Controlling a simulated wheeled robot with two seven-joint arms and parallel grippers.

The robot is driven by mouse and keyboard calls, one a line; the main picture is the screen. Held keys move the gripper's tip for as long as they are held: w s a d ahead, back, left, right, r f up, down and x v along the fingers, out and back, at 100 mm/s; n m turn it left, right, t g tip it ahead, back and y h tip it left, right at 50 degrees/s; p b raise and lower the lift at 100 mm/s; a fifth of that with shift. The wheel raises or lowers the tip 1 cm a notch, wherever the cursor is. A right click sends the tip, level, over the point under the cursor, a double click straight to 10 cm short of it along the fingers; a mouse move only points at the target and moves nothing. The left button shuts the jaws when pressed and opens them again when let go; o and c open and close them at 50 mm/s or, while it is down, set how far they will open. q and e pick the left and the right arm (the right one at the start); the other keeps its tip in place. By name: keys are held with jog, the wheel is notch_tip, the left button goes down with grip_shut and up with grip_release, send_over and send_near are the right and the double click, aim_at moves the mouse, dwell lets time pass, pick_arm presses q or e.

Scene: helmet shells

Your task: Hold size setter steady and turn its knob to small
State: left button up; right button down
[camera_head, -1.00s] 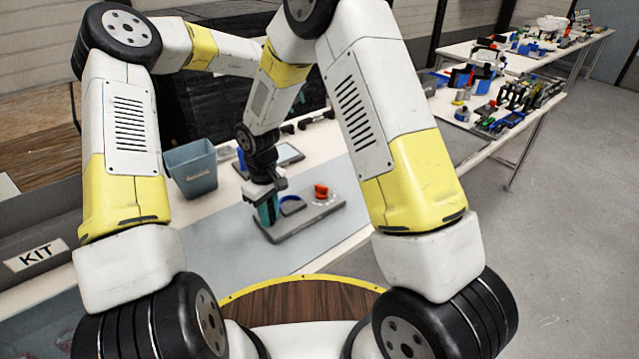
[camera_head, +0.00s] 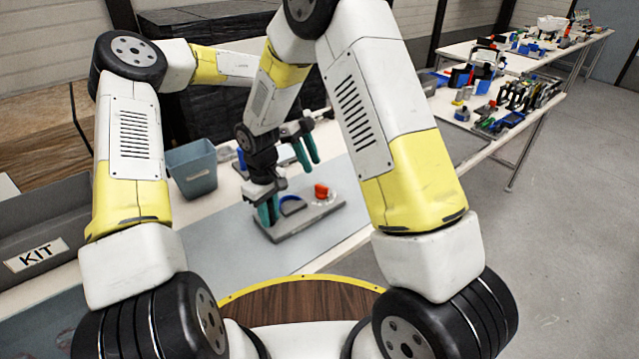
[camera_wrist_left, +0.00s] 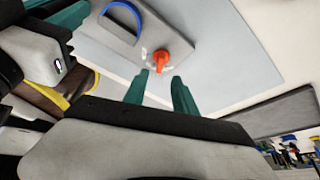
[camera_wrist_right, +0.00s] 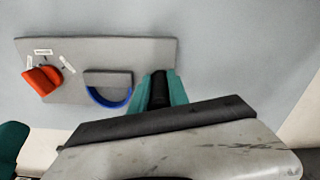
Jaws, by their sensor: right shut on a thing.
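The size setter is a grey plate (camera_head: 300,223) on the mat, with a blue arc (camera_wrist_right: 108,98) and an orange-red knob (camera_head: 321,190). The knob (camera_wrist_right: 42,80) has small white labels around it, too small to read. My right gripper (camera_head: 268,211) points down at the setter's left end. In the right wrist view its fingers (camera_wrist_right: 160,88) are shut on a black upright part of the setter. My left gripper (camera_head: 306,150) is open and empty, above and behind the setter. In the left wrist view its fingers (camera_wrist_left: 162,92) are apart, with the knob (camera_wrist_left: 160,60) beyond them, not touched.
A grey-blue bin (camera_head: 191,168) stands on the table left of the setter. A grey tray marked KIT (camera_head: 36,254) is at the far left. The grey mat (camera_head: 225,240) in front of the setter is clear. Tables with several parts stand at the back right.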

aim_at(321, 186)
pick_arm(q)
jog(key=x, duration=0.8)
jog(key=shift+f, duration=0.1)
jog(key=shift+c, duration=0.2)
grip_shut()
